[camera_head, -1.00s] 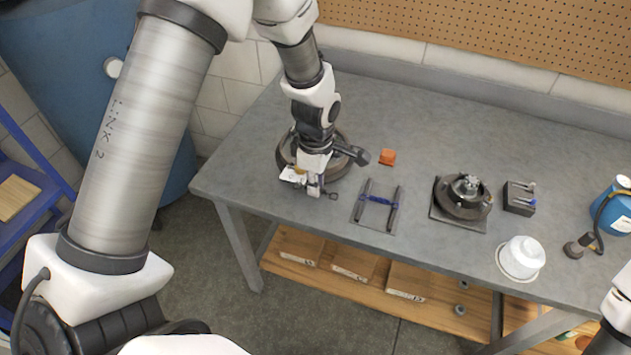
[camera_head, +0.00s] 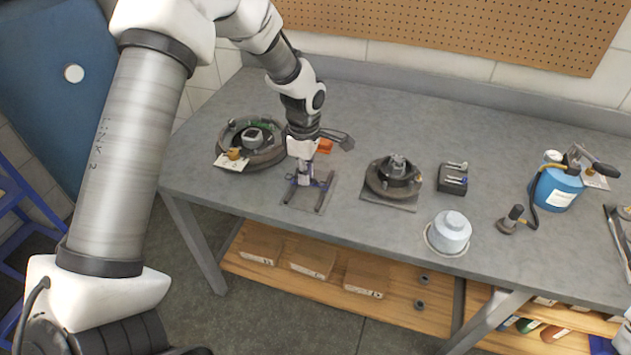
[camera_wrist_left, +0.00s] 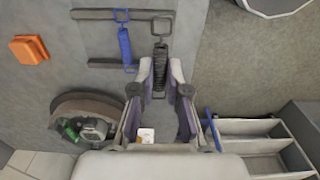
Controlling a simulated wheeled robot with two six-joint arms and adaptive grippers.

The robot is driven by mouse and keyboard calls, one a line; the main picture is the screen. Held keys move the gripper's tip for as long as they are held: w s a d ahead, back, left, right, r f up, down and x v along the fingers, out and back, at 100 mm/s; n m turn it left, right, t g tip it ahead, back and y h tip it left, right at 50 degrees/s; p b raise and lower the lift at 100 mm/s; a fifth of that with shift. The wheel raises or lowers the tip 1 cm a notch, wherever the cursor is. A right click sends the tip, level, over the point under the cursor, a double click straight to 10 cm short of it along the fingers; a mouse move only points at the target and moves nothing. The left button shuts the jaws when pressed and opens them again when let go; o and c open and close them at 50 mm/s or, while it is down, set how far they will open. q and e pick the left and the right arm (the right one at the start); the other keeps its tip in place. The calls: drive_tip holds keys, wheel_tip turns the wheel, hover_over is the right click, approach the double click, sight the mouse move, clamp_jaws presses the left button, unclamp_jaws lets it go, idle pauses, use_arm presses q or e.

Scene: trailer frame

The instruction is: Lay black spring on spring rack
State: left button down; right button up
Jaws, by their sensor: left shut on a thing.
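The spring rack shows as two dark parallel bars on a plate in the head view (camera_head: 324,196) and in the left wrist view (camera_wrist_left: 97,14). A blue spring (camera_wrist_left: 125,46) lies across its bars. My left gripper (camera_head: 304,182) is over the rack's left part. In the left wrist view it is shut (camera_wrist_left: 161,78) on the black spring (camera_wrist_left: 160,52), whose end loop points away from the wrist. The black spring lines up roughly parallel to the blue one, across the bars' ends. I cannot tell whether it touches the bars. In the head view the gripper mostly hides it.
A round drum part (camera_head: 265,158) stands left of the rack, an orange block (camera_head: 324,146) behind it. To the right are a hub on a plate (camera_head: 392,190), a small black box (camera_head: 453,177), a white pot (camera_head: 449,232) and a blue canister (camera_head: 556,186). The table's front edge is close.

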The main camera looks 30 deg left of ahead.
use_arm(q)
drive_tip(key=shift+a+f+b, duration=0.4)
drive_tip(key=shift+a+f, duration=0.4)
drive_tip(key=shift+a, duration=0.05)
drive_tip(key=f+b, duration=0.2)
drive_tip(key=d+b, duration=0.1)
drive_tip(key=shift+w+d+f, duration=0.1)
drive_tip(key=shift+w+f, duration=0.2)
drive_tip(key=shift+f, duration=0.25)
drive_tip(key=shift+s+a+f, duration=0.2)
drive_tip(key=shift+a+f, duration=0.1)
drive_tip(key=shift+a, duration=0.05)
drive_tip(key=shift+d, duration=0.1)
use_arm(e)
drive_tip(key=f, duration=0.2)
drive_tip(key=a+f, duration=0.1)
drive_tip(key=shift+s+f, duration=0.1)
drive_tip(key=shift+f, duration=0.25)
use_arm(q)
drive_tip(key=shift+d, duration=0.15)
drive_tip(key=shift+p, duration=0.4)
use_arm(e)
drive_tip(key=shift+r, duration=0.3)
use_arm(q)
drive_tip(key=shift+a, duration=0.2)
